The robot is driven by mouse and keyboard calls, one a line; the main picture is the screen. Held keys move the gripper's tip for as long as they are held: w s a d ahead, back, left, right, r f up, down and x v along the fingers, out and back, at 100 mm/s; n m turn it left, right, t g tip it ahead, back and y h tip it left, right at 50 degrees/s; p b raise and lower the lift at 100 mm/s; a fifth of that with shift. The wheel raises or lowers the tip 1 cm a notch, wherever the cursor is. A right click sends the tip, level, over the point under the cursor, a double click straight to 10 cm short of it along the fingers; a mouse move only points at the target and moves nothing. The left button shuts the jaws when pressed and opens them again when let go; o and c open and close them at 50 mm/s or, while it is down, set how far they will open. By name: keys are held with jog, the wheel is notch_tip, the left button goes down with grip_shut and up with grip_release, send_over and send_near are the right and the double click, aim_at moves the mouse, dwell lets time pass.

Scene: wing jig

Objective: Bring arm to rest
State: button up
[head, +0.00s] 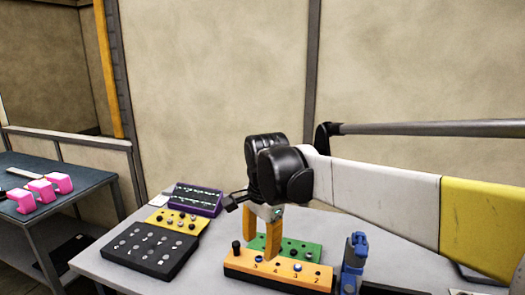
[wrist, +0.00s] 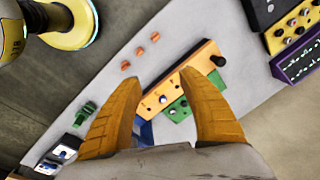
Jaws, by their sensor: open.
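My arm reaches in from the right in the head view, and my gripper (head: 258,236) points down over the table. Its two orange fingers are apart and nothing is between them. In the wrist view my gripper (wrist: 162,112) shows open fingers above an orange block (head: 278,272) with small knobs and numbers. The orange block also shows in the wrist view (wrist: 165,88), with a green block (head: 303,250) beside it. The fingertips look close to the orange block in the head view; I cannot tell whether they touch it.
A blue tool (head: 353,262) stands right of the orange block. A black block (head: 150,248), a yellow block (head: 178,220) and a purple block (head: 195,199) lie on the left of the grey table (head: 215,262). Pink pieces (head: 40,190) lie on another table.

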jog(key=s+d+f+n+t, duration=0.2)
jog(key=s+d+n, duration=0.2)
jog(key=s+d, duration=0.5)
jog(key=s+d+f+n+t, duration=0.3)
jog(key=s+d+n, duration=0.2)
jog(key=s+d, duration=0.4)
jog(key=shift+s+d+n+t+h, duration=0.3)
jog(key=shift+d, duration=0.5)
jog(key=shift+r, duration=0.1)
